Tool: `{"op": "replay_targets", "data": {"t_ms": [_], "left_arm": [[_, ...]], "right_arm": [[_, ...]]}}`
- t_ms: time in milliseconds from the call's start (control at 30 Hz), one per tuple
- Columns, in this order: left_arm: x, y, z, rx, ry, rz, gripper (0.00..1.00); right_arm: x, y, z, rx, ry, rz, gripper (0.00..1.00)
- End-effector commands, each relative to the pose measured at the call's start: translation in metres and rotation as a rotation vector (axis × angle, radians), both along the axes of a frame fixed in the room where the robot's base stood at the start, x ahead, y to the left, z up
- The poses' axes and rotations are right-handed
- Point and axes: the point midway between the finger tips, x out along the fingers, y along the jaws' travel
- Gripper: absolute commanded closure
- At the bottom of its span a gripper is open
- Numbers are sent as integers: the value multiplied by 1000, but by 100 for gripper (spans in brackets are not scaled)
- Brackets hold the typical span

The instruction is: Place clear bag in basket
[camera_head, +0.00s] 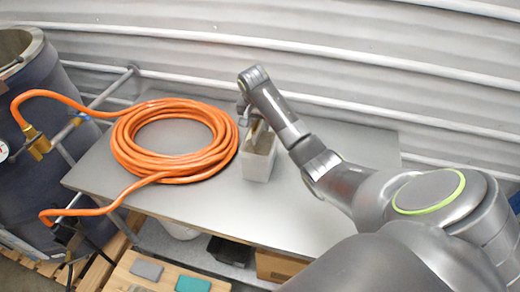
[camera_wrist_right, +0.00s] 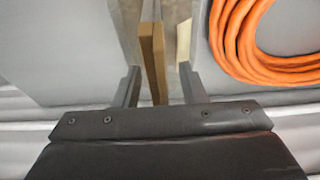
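A small box-like thing (camera_head: 258,158), whitish below with a brown upper part, stands on the grey table beside the hose coil. It may be the clear bag, but I cannot tell for sure. My right gripper (camera_head: 246,116) is over its upper end. In the right wrist view the fingers (camera_wrist_right: 159,68) are spread apart, with a brown upright strip (camera_wrist_right: 153,60) between them and a pale strip (camera_wrist_right: 184,42) by the right finger. Neither looks clamped. I cannot make out a basket for certain. My left gripper is not in view.
An orange hose (camera_head: 125,150) lies coiled on the grey table (camera_head: 300,215), left of the box-like thing. A grey drum (camera_head: 45,110) stands at left. Below are a black bin (camera_head: 230,250), a cardboard box (camera_head: 278,266) and a wooden board (camera_head: 130,275). A ribbed wall closes the back.

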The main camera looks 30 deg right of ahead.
Motion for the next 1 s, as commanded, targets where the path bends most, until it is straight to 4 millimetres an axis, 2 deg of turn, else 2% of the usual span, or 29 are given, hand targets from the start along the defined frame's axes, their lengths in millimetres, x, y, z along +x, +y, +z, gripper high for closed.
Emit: {"op": "replay_targets", "data": {"t_ms": [67, 333, 1000], "left_arm": [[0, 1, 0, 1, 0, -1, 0], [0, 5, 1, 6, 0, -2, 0], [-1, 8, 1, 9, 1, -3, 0]], "right_arm": [[0, 0, 0, 0, 0, 0, 65], [0, 0, 0, 0, 0, 0, 100], [0, 0, 1, 0, -1, 0, 100]]}}
